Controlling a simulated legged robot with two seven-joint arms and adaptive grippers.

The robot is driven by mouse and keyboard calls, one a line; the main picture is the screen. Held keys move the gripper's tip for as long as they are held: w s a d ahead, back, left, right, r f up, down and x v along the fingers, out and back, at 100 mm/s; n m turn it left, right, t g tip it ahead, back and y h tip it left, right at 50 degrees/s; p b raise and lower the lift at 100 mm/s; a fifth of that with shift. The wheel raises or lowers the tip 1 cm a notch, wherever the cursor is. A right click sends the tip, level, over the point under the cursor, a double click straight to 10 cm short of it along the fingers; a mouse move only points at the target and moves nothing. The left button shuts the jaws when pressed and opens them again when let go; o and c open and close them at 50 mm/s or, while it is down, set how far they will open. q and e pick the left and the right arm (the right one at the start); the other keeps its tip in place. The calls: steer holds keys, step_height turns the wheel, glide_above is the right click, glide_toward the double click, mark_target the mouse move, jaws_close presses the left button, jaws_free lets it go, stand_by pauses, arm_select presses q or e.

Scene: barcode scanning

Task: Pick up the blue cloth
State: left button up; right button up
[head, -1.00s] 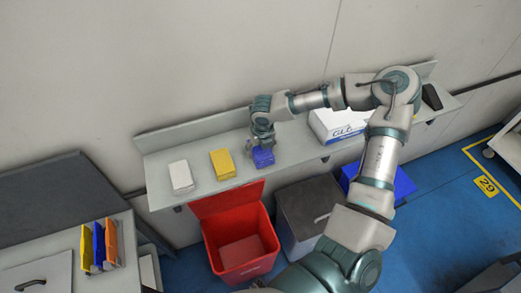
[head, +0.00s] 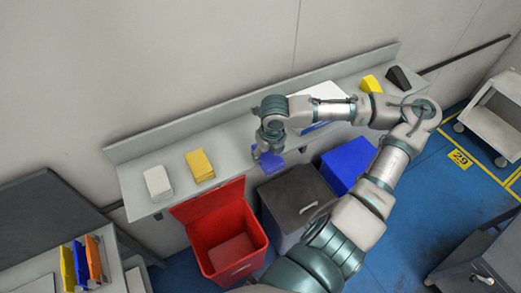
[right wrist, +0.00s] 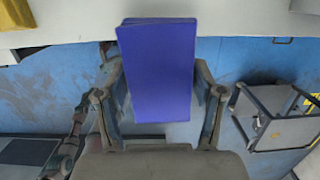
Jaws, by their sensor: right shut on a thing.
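The blue cloth (head: 271,162) is a folded, flat blue block. It is held in my right gripper (head: 268,150), in front of the shelf's front edge in the head view. In the right wrist view the cloth (right wrist: 158,70) fills the space between the two fingers, and the gripper (right wrist: 165,95) is shut on it. Below the cloth in that view are blue floor and a cart, so it appears clear of the shelf. My left gripper is not in view.
A wall shelf (head: 232,150) holds a white cloth (head: 157,182), a yellow cloth (head: 200,165) and a white box (head: 325,93). Below stand an open red bin (head: 228,238), a grey lidded bin (head: 296,200) and a blue bin (head: 349,163). A white cart (head: 497,112) stands at right.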

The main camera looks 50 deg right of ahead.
mark_target(280, 159)
steer(key=shift+s+d+b, duration=0.25)
steer(key=shift+s+b, duration=0.05)
steer(key=shift+s, duration=0.45)
steer(key=shift+s+d+b, duration=0.25)
steer(key=shift+s, duration=0.45)
steer(key=shift+s+r, duration=0.1)
steer(key=shift+s, duration=0.65)
steer(key=shift+a, duration=0.1)
steer(key=o, duration=0.5)
steer(key=shift+w, duration=0.1)
steer(key=c, duration=0.5)
steer(key=shift+o, duration=0.2)
